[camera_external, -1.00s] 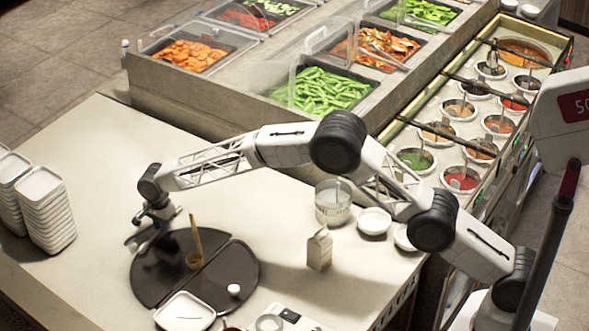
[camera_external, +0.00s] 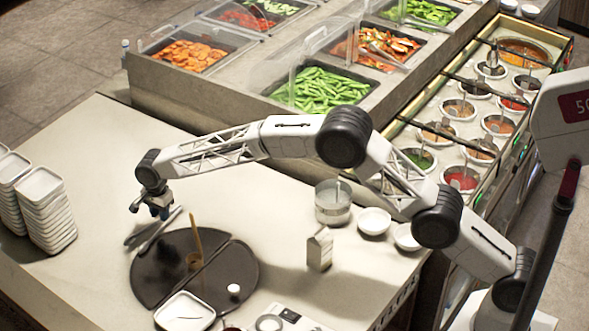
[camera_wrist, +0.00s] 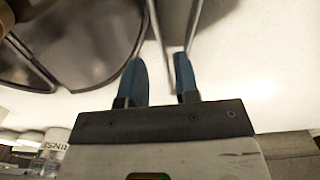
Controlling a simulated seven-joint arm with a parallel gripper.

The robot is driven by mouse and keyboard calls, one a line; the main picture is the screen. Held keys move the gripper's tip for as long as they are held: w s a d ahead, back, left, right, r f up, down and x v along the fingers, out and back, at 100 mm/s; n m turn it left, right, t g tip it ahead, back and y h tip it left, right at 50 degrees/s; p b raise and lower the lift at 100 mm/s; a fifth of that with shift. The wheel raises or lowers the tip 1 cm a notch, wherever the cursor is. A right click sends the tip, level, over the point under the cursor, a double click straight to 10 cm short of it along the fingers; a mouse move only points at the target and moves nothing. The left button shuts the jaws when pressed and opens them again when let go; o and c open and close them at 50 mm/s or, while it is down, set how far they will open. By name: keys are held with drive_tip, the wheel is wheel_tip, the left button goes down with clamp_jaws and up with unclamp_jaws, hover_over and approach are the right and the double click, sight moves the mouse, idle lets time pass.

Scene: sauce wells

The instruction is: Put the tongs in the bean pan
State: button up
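Metal tongs (camera_external: 158,231) lie slantwise on the pale counter beside the dark round board, at the left. In the wrist view two thin metal arms of the tongs (camera_wrist: 194,22) run down toward my blue fingertips. My gripper (camera_external: 158,213) is above the counter near the upper end of the tongs. In the wrist view my gripper (camera_wrist: 159,62) has its fingers apart, with nothing clearly clamped between them. The pan of green beans (camera_external: 375,87) is in the food bar behind the counter, to the right of my gripper and well away from it.
A dark round board (camera_external: 225,282) carries a brown cup with a wooden stick (camera_external: 197,240). Stacked white dishes (camera_external: 45,205) stand at left. A carton (camera_external: 319,250), metal pot (camera_external: 333,205) and bowls (camera_external: 374,221) stand at right. A clear guard (camera_external: 300,70) stands beside the bean pan.

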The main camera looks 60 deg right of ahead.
wheel_tip(320, 180, up, 7)
idle(0.4)
idle(0.8)
